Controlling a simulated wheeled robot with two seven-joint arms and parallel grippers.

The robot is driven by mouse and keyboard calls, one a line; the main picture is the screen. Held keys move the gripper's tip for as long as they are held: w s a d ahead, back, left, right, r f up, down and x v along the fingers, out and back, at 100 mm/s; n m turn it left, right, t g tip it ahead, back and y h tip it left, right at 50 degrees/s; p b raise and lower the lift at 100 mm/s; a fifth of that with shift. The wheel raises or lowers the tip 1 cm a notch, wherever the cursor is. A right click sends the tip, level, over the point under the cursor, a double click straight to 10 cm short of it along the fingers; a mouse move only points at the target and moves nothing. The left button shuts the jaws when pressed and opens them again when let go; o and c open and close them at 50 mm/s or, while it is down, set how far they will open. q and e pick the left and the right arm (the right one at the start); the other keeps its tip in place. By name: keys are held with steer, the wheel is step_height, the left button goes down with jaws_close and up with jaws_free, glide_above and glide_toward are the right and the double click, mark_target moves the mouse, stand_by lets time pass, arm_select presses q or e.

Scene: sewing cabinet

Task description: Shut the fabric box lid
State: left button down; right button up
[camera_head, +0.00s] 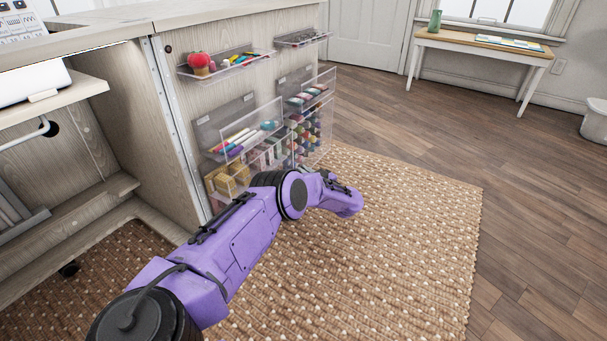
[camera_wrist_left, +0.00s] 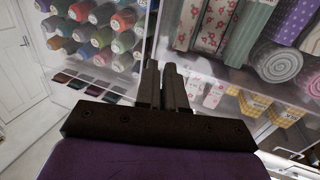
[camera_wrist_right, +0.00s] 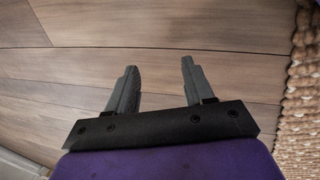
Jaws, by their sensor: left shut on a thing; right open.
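The fabric box (camera_head: 268,155) is a clear bin of patterned fabric rolls on the cabinet side. My purple left arm partly covers that area in the head view. The left wrist view shows the fabric box (camera_wrist_left: 240,40) close up, with rolls behind clear plastic. My left gripper (camera_wrist_left: 163,75) is nearly closed at a thin clear edge beside the rolls, apparently the fabric box lid; its tilt is hard to tell. Its fingertips are not distinct in the head view. My right gripper (camera_wrist_right: 157,75) is open and empty over the wood floor, out of the head view.
A bin of thread spools (camera_head: 308,130) sits right of the fabric box, with a yellow-item bin (camera_head: 222,180) at the lower left. Pen bins and a tray with a red pincushion (camera_head: 200,62) are above. A woven rug (camera_head: 400,240) and open floor lie to the right.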

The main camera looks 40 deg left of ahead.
arm_select(q)
steer(key=d+p, duration=0.4)
steer(key=d, duration=1)
steer(key=shift+r, duration=0.15)
arm_select(e)
steer(key=s+a+r+g+y, duration=0.1)
steer(key=s+a+r+g, duration=0.2)
steer(key=s+a+r, duration=0.1)
step_height(320, 180, up, 2)
steer(key=shift+s+a+m+y, duration=0.2)
steer(key=shift+s+m+y, duration=0.1)
steer(key=shift+s, duration=0.35)
